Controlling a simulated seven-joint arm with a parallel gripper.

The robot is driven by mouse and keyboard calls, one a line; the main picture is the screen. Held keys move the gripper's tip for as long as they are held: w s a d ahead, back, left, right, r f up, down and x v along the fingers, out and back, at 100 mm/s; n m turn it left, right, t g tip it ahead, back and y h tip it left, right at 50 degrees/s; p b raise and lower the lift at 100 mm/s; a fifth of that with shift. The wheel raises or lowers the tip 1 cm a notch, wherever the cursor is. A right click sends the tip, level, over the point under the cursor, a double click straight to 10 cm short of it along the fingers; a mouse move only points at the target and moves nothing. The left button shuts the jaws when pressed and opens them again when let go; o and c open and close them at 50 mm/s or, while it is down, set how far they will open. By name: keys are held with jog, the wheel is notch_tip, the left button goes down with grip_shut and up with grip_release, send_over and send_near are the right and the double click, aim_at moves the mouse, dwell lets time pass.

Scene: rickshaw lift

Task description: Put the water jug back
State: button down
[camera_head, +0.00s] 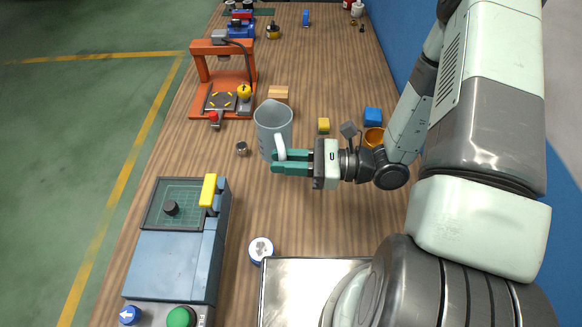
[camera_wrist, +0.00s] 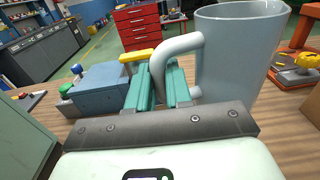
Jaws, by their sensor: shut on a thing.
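The water jug (camera_head: 272,122) is a grey, semi-transparent pitcher, roughly upright, over the middle of the wooden table. It also shows in the wrist view (camera_wrist: 240,58), at the upper right. My gripper (camera_head: 279,162) reaches in from the right, with its green fingers shut on the jug's light handle (camera_wrist: 170,58). The jug's body lies beyond the fingertips in the head view. I cannot tell whether its base touches the table.
An orange frame device (camera_head: 199,48) stands behind the jug to the left. A blue-grey machine (camera_head: 172,262) with a yellow handle (camera_head: 209,190) is at the front left. A small metal cylinder (camera_head: 242,148), a yellow block (camera_head: 323,125), a blue block (camera_head: 373,115) and an orange cup (camera_head: 373,137) stand nearby.

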jog(key=w+f+m+t, duration=0.1)
jog(key=f, duration=0.2)
jog(key=w+d+f+m+t, duration=0.1)
jog(key=f, duration=0.3)
jog(key=f+t, duration=0.2)
jog(key=f, duration=0.2)
jog(key=shift+w+d+m+h, duration=0.25)
jog(key=shift+w+m+h, duration=0.15)
jog(key=shift+f, duration=0.1)
jog(key=c, duration=1)
grip_release()
jog(key=shift+c, duration=0.2)
